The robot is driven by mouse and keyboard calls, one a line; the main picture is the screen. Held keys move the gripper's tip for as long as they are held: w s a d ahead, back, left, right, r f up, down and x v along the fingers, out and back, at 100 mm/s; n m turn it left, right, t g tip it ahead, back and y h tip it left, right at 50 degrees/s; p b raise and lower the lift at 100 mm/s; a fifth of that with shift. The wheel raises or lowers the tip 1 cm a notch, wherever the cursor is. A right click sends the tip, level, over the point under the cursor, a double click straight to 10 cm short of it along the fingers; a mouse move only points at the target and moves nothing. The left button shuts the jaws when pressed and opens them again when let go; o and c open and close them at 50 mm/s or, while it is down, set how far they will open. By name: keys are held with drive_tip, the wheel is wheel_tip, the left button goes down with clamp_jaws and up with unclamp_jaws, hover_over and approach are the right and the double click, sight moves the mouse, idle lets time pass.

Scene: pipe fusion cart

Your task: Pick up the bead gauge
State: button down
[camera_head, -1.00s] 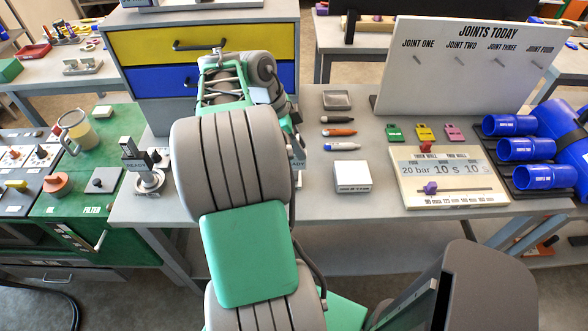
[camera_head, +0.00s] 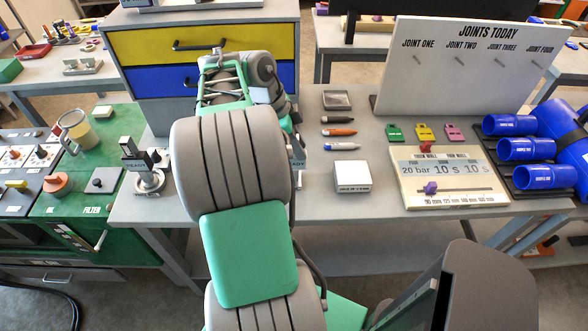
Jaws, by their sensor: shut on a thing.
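My arm reaches away over the workbench and my wrist (camera_head: 240,85) is in front of the drawer cabinet. The arm's thick grey links stand between the camera and my gripper, so its fingers and anything between them are hidden. I cannot make out the bead gauge for certain. A small grey plate with partly covered letters (camera_head: 298,163) shows at the right edge of the arm; most of it is hidden. A metal stand with a round base and a lettered plate (camera_head: 148,180) is on the bench left of the arm.
Right of the arm are a small tray (camera_head: 337,100), several markers (camera_head: 338,132), a white block (camera_head: 352,177), coloured tags (camera_head: 425,133), a settings board (camera_head: 450,180) and blue couplers (camera_head: 545,177). The cabinet (camera_head: 206,60) stands behind. An upright joints board (camera_head: 455,65) is back right.

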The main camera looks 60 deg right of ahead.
drive_tip(key=shift+r, duration=0.15)
drive_tip(key=shift+r, duration=0.25)
drive_tip(key=v, duration=0.3)
drive_tip(key=shift+s+r, duration=0.3)
drive_tip(key=w+a+r+p, duration=0.3)
drive_tip(key=a+r, duration=0.6)
drive_tip(key=a, duration=0.3)
drive_tip(key=shift+w+a, duration=0.4)
drive_tip(key=shift+w, duration=0.2)
drive_tip(key=c, duration=1.7)
unclamp_jaws()
drive_tip(key=shift+f, duration=0.1)
clamp_jaws()
